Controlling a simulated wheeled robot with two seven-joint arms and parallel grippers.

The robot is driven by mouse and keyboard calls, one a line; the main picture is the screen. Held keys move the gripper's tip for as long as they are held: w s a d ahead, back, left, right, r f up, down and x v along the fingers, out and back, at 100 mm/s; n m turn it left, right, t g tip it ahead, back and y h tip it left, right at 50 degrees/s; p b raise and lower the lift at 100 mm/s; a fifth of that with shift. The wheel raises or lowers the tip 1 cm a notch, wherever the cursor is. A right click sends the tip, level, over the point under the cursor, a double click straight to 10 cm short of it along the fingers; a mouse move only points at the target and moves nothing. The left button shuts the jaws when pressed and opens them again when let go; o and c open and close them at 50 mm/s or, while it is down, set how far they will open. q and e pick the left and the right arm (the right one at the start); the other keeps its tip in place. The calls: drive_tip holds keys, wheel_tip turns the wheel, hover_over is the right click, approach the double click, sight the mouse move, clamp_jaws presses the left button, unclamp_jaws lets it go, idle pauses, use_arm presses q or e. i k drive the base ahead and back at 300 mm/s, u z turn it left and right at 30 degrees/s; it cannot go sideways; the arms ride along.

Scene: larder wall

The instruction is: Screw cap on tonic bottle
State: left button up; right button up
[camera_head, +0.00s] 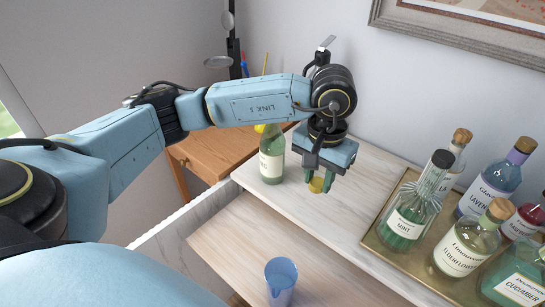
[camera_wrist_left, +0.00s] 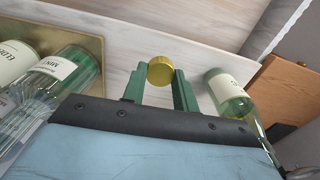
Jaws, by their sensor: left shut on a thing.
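The tonic bottle (camera_head: 271,155) is clear greenish glass with a pale label. It stands upright on the white shelf, left of my left gripper in the head view. My right gripper is in neither view.
A gold tray (camera_head: 385,250) at the right holds several labelled bottles, among them a mint bottle (camera_head: 405,215) with a dark stopper. A blue cup (camera_head: 281,278) stands on the lower board in front. A wooden table (camera_head: 215,150) is behind at left. The white shelf between gripper and tray is clear.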

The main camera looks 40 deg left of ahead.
sight(272, 141)
drive_tip(key=k, duration=0.5)
drive_tip(key=u, duration=1.6)
drive_tip(key=k, duration=0.65)
drive_tip(key=z, duration=0.45)
